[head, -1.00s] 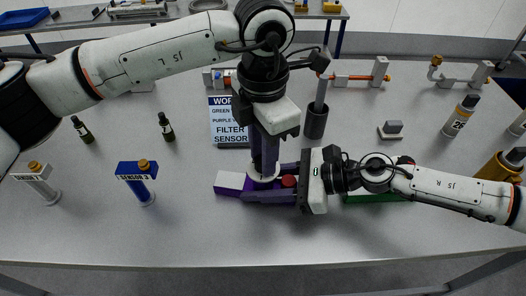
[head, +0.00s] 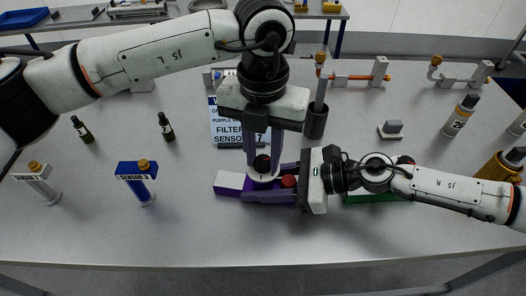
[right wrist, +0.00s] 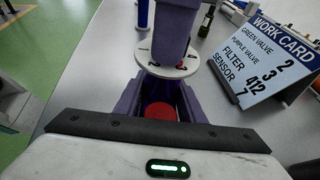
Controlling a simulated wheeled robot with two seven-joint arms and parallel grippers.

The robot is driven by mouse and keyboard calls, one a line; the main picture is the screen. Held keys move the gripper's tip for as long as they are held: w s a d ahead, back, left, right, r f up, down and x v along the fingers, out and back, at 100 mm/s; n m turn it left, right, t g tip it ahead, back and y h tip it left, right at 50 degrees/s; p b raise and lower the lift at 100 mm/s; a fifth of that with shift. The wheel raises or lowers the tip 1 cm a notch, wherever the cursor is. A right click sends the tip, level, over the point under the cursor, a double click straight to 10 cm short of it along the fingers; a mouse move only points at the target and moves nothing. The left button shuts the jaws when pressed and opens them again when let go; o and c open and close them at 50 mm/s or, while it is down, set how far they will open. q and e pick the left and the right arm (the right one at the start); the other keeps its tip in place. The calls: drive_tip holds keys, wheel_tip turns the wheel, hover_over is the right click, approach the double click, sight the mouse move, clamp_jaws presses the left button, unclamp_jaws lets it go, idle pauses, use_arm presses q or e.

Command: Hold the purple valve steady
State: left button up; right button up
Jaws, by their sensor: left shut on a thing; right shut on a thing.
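The purple valve (head: 228,192) lies on the grey table, a purple body with a white block at its left end, a white round dial (head: 264,177) on top and a red cap (head: 289,181). The dial (right wrist: 168,62) and red cap (right wrist: 160,112) also show in the right wrist view. My right gripper (head: 268,186) comes in level from the right and is shut on the valve body, a finger along each side. My left gripper (head: 262,165) points down from above, shut on the dark knob (head: 262,161) over the dial. The grippers partly hide the valve.
A work card (head: 226,131) stands behind the valve, and a dark cup (head: 315,121) is behind right. A green valve (head: 372,198) lies under my right arm. A blue sensor stand (head: 139,181) is at left. The front table strip is clear.

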sight(263, 160)
use_arm(q)
drive_tip(key=shift+r+n, duration=0.1)
drive_tip(key=shift+n, duration=0.2)
drive_tip(key=o, duration=1.1)
wheel_tip(263, 160, up, 12)
idle(0.3)
use_arm(e)
drive_tip(key=o, duration=1.4)
